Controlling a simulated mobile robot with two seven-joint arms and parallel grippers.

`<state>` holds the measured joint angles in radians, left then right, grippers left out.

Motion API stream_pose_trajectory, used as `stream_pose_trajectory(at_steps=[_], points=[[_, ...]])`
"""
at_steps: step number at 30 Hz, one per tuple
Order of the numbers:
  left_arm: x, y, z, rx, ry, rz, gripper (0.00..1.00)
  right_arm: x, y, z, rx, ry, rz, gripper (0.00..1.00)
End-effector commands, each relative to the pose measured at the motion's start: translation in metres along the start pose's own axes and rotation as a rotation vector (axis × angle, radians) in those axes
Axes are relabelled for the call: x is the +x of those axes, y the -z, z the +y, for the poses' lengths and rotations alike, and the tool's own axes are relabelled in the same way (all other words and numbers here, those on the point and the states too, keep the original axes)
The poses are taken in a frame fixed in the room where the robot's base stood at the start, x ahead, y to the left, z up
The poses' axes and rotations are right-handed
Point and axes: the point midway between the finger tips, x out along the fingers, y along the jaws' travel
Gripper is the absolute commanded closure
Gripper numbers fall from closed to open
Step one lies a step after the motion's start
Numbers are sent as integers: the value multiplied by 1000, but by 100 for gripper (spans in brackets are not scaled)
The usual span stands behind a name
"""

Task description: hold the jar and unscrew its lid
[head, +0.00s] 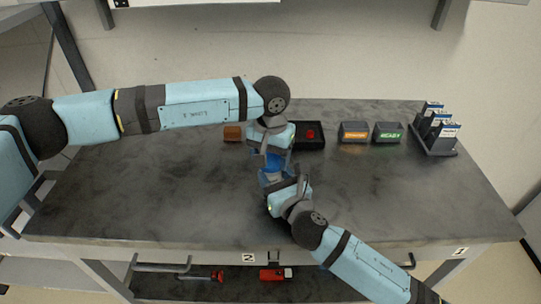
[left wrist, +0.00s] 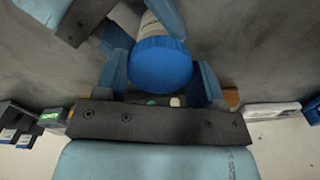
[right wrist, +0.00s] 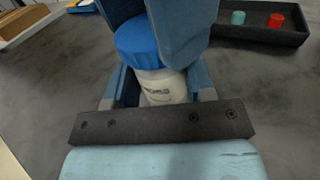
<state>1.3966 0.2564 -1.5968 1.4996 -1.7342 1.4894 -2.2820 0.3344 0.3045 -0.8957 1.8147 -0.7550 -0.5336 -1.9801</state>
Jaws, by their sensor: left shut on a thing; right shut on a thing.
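The jar (right wrist: 162,92) is white with dark print and stands upright, with a blue lid (right wrist: 138,45) on top. My right gripper (right wrist: 160,95) is shut around the jar's body, low down. My left gripper (left wrist: 162,75) reaches in from above and is shut on the lid, which shows as a round blue disc (left wrist: 160,62) between its fingers. In the head view the lid (head: 270,162) shows only in part. The two grippers meet there and hide most of the jar.
On the grey table (head: 150,190), a black tray (head: 322,143) holds small red and teal pieces. A brown block (head: 233,132), an orange-labelled box (head: 353,132), a green-labelled box (head: 388,132) and a bottle rack (head: 437,140) stand along the back. The table's left and right front are clear.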

Motion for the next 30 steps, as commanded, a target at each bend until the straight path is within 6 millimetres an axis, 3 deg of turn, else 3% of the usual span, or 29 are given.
stream_pose_trajectory(at_steps=[4,12,15,24,25,28,30], points=[[0,0,0,-66,0,0,66,0,0,0,0,0,0,100],[0,0,-1,-482,0,0,66,0,0,0,0,1,1,100],[-1,0,-1,-566,0,1,66,0,0,0,0,1,1,100],[-1,0,-1,-589,0,1,66,0,0,0,0,1,1,100],[-1,0,-1,-589,1,1,35,0,0,0,0,1,1,100],[-1,0,-1,-588,1,1,12,0,0,0,0,1,1,100],[-1,0,-1,-588,0,1,12,0,0,0,0,1,1,100]])
